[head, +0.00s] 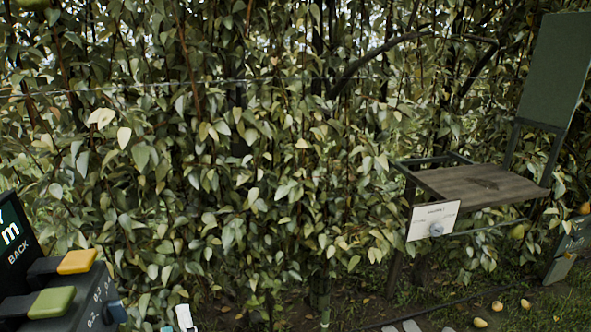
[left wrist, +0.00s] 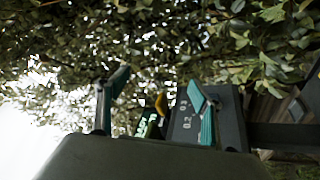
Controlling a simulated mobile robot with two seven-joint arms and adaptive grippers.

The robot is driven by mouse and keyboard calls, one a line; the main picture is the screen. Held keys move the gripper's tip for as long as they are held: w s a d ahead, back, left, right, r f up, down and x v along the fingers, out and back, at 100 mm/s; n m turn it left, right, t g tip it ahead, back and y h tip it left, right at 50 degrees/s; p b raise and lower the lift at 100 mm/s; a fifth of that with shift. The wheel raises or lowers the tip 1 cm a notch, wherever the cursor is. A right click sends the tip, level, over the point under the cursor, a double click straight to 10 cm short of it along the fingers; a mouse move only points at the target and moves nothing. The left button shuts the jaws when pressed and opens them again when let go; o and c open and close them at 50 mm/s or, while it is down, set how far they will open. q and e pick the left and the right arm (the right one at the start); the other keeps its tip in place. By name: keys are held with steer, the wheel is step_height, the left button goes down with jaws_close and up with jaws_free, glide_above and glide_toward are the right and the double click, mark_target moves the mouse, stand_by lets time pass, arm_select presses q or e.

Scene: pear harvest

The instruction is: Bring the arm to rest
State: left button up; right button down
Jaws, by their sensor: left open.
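My left gripper (left wrist: 157,85) shows in the left wrist view with its two teal-lined fingers apart and nothing between them. In the head view only a small pale tip of it (head: 185,318) shows at the bottom edge, in front of the foliage; the rest of the arm is out of the frame. My right gripper is in neither view.
A dark device with yellow and green buttons (head: 50,285) stands at lower left. A wooden-topped stand (head: 470,187) with a white label (head: 433,220) and a green panel (head: 555,70) is at right. Leafy trees fill the background. Several pears (head: 497,305) lie on the ground.

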arm_select(q)
steer(key=s+d+f+m+g+h, duration=0.2)
steer(key=s+d+f+m+h, duration=0.15)
steer(key=f+m+h, duration=0.35)
steer(key=s+d+f+m+g+h, duration=0.1)
steer(key=s+d+f+m+h, duration=0.2)
steer(key=d+f+m+h, duration=0.5)
steer(key=s+a+f+m+g+y, duration=0.1)
steer(key=s+a+f+m+g, duration=0.2)
steer(key=s+a+f+m, duration=0.1)
steer(key=shift+s+f+m+g+y, duration=0.3)
steer(key=shift+s+m+y, duration=0.15)
steer(key=shift+s, duration=0.25)
steer(key=s+a+f+g, duration=0.1)
steer(key=s+a+f+m, duration=0.1)
steer(key=s+f, duration=0.1)
steer(key=s+a+f+m+g+y, duration=0.1)
steer(key=s+f, duration=0.1)
steer(key=shift+s+a+g, duration=0.1)
steer(key=shift+a+g, duration=0.2)
steer(key=shift+c, duration=0.4)
